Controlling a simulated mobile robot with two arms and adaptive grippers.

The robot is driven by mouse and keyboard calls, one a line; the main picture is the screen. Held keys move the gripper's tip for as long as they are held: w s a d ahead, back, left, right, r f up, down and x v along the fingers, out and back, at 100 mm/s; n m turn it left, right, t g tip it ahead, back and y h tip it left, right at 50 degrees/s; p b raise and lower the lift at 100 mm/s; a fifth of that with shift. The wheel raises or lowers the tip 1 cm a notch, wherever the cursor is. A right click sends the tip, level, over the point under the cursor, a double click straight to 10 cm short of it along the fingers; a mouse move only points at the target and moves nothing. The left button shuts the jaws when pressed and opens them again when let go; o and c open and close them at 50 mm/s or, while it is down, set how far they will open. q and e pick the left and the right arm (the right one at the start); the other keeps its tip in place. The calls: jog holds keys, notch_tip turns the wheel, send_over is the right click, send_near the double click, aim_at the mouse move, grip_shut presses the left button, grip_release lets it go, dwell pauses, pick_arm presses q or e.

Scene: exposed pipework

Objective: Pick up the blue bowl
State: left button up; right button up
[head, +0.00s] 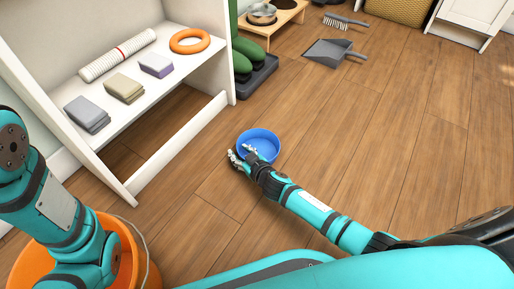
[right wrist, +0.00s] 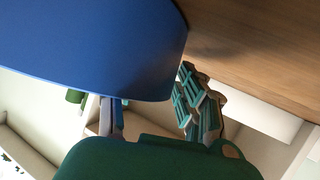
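The blue bowl (head: 264,136) sits upright on the wooden floor in the middle of the head view. My right gripper (head: 240,154) is at the bowl's near-left rim. Its fingers are spread, one outside the bowl and one appearing to reach over the rim. In the right wrist view the blue bowl (right wrist: 95,45) fills the upper left, close to the right gripper's separated fingers (right wrist: 155,110), and partly hides one of them. I cannot tell whether they touch the rim. My left arm shows at the left, but its gripper is not visible.
A white shelf (head: 185,128) with folded cloths, a roller and an orange ring stands left of the bowl. An orange bucket (head: 30,262) is at lower left, beside my left arm. A dustpan (head: 328,52) and brush (head: 345,21) lie farther back. The floor right of the bowl is clear.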

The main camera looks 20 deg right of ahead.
jog(key=shift+r, duration=0.15)
grip_shut()
dwell(0.4)
